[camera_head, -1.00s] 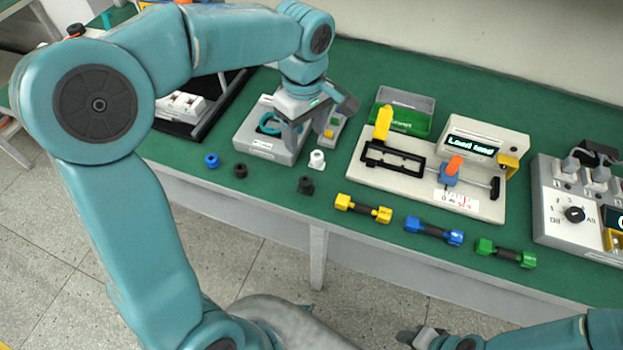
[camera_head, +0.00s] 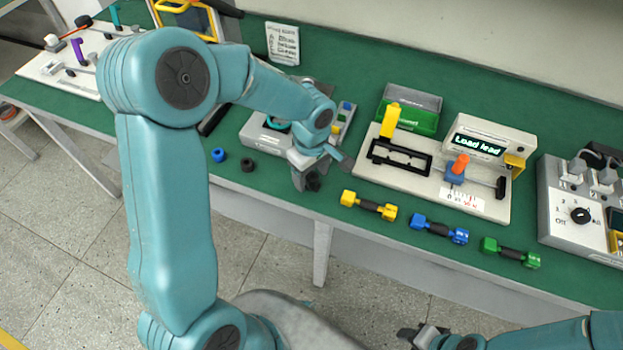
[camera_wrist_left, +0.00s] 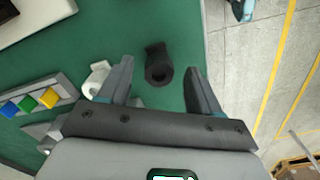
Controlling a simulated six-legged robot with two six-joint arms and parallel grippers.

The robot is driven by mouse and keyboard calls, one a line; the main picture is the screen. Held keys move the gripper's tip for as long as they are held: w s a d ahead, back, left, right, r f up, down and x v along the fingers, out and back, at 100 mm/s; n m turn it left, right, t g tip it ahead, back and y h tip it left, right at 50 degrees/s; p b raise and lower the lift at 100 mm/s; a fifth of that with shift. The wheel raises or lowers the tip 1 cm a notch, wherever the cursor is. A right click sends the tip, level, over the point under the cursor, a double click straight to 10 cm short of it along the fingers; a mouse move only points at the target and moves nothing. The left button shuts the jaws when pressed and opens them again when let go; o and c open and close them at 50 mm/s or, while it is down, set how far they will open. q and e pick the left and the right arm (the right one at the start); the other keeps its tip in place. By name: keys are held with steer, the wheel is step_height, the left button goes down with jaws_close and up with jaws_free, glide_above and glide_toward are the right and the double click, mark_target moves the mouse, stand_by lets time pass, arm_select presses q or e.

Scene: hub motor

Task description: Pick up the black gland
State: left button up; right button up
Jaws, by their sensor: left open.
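The black gland (camera_head: 313,183) stands near the front edge of the green bench, partly hidden by my left gripper in the head view. In the left wrist view, the black gland (camera_wrist_left: 159,66) shows its round open end and lies between the two fingertips, with a gap on each side. My left gripper (camera_head: 317,172) is open and over the gland; it also shows in the left wrist view (camera_wrist_left: 160,74). A white gland (camera_wrist_left: 97,78) lies just outside one finger. My right gripper (camera_head: 422,334) is at the bottom edge, its jaws unclear.
Yellow (camera_head: 368,206), blue (camera_head: 437,229) and green (camera_head: 511,253) ended leads lie to the right. A test fixture (camera_head: 420,185) stands behind them. The bench's front edge is close.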

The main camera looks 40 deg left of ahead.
mark_target(312, 177)
arm_select(q)
steer(key=c, duration=1.1)
steer(key=shift+w, duration=0.1)
step_height(312, 177, up, 20)
steer(key=shift+p, duration=0.45)
